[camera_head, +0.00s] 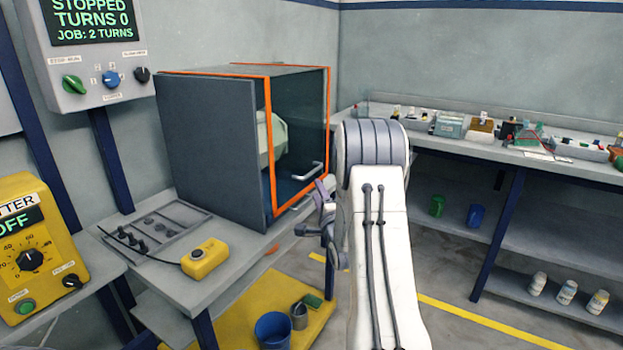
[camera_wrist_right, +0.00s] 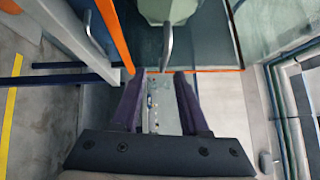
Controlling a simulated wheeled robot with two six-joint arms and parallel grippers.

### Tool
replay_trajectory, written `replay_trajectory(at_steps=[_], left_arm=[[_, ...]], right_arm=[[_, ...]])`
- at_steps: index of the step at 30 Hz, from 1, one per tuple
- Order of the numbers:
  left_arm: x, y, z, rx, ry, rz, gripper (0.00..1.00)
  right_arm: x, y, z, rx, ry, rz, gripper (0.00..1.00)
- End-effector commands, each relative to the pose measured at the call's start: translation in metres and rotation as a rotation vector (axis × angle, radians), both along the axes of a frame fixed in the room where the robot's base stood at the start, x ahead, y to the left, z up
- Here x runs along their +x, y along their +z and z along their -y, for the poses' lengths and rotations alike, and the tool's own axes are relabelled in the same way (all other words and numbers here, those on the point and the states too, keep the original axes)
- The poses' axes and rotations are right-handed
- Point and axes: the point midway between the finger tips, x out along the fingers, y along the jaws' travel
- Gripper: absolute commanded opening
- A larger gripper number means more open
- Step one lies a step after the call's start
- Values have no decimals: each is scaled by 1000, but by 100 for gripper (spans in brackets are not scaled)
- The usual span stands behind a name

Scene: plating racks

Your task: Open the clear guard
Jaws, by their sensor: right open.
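The clear guard (camera_head: 303,120) is a see-through panel edged in orange on the front of a dark grey box, and it appears shut. Its pale bar handle (camera_head: 308,172) sits low on the panel. In the right wrist view the handle (camera_wrist_right: 168,45) stands just beyond the fingertips, slightly right of the middle. My right gripper (camera_wrist_right: 158,73) is open, with nothing between its purple fingers. In the head view my right gripper (camera_head: 325,187) is close to the handle and partly hidden by my arm. My left gripper is out of view.
A pale green rounded part (camera_head: 270,138) is inside the box. A yellow button box (camera_head: 205,258) and a grey tray (camera_head: 155,233) lie on the bench before it. A shelf bench (camera_head: 450,145) with small items stands at right. A blue bucket (camera_head: 272,332) is below.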

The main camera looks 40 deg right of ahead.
Motion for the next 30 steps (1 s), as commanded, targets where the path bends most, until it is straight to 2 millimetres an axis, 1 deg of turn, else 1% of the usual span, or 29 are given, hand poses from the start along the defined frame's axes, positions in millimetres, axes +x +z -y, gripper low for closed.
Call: replay_trajectory(at_steps=[2,5,8,15,21,25,30], left_arm=[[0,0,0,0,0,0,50],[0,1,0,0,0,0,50],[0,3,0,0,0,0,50],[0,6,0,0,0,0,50],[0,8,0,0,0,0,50],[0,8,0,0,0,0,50],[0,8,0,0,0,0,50]], right_arm=[[-2,2,7,22,-3,43,44],[4,6,11,29,-1,64,44],[18,8,16,28,-1,63,44],[60,14,33,29,0,62,44],[83,17,44,29,-1,59,44],[90,17,46,29,-1,58,44],[92,17,47,29,-2,58,44]])
